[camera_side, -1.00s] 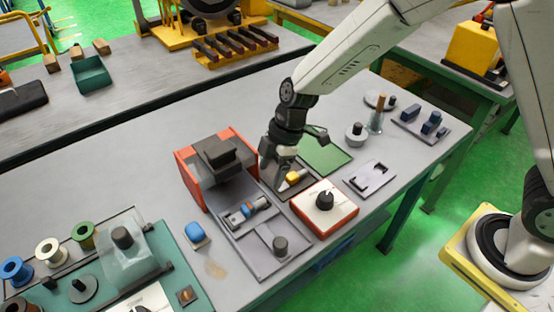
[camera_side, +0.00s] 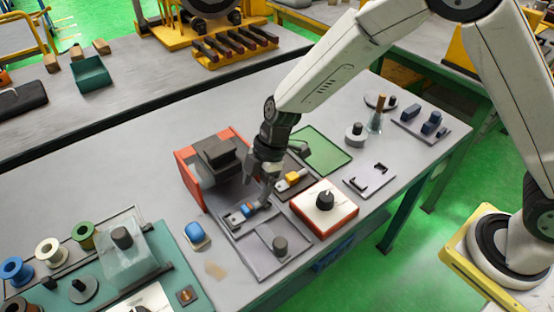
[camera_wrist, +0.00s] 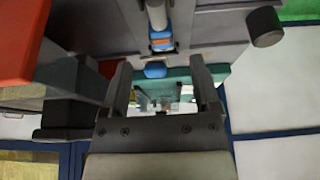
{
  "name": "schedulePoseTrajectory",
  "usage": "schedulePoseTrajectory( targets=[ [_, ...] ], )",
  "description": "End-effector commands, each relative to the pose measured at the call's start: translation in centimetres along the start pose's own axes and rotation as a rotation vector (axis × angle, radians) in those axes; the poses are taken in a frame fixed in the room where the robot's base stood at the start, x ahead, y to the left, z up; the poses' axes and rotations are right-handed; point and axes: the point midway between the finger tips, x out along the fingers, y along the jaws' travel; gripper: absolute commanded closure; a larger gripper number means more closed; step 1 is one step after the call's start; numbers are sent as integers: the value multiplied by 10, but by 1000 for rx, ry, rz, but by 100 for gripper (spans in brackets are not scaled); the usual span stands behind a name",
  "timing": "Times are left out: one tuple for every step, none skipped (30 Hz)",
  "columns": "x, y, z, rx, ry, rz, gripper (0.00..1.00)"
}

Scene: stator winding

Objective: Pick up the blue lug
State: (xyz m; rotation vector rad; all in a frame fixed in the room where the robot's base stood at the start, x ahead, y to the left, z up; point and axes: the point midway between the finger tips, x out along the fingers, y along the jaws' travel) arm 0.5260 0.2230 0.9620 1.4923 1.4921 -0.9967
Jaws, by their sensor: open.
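A small blue piece with an orange band, which looks like the blue lug (camera_side: 246,210), lies in the grey tray (camera_side: 263,262) in front of the red-sided machine. In the wrist view the lug (camera_wrist: 162,42) is at the top centre, in line with a grey cylinder. My gripper (camera_side: 258,190) is above the tray, just right of and above the lug, pointing down. In the wrist view both fingers of my gripper (camera_wrist: 158,66) stand apart with nothing between them. The lug lies beyond the fingertips. The gripper partly hides the grey cylinder in the side view.
The red-sided machine (camera_side: 213,160) stands close behind the tray. A white box with a black knob (camera_side: 325,202) and a dark plate with a yellow block (camera_side: 292,178) are to the right. A blue domed object (camera_side: 195,231) sits to the left, near a teal board (camera_side: 175,250).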

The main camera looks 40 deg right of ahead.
Motion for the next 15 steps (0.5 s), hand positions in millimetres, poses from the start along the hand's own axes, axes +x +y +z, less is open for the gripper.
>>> schedulePoseTrajectory(
  targets=[
    [0,0,0,0,0,0,21],
    [1,0,0,0,0,0,21],
    [2,0,0,0,0,0,21],
    [3,0,0,0,0,-1,21],
    [4,0,0,0,0,-1,21],
    [7,-1,0,1,0,-2,21],
    [9,-1,0,1,0,-2,21],
    [12,-1,0,0,0,-2,21],
    [16,-1,0,1,-1,-2,21],
    [19,-1,0,1,-1,-2,21],
    [22,-1,-1,1,-1,-2,21],
    [27,-2,-1,1,0,-2,21],
    [31,-2,-1,0,-1,-3,21],
    [34,-2,-1,0,-1,-3,21],
    [38,-2,-1,0,-1,-3,21]
  ],
)
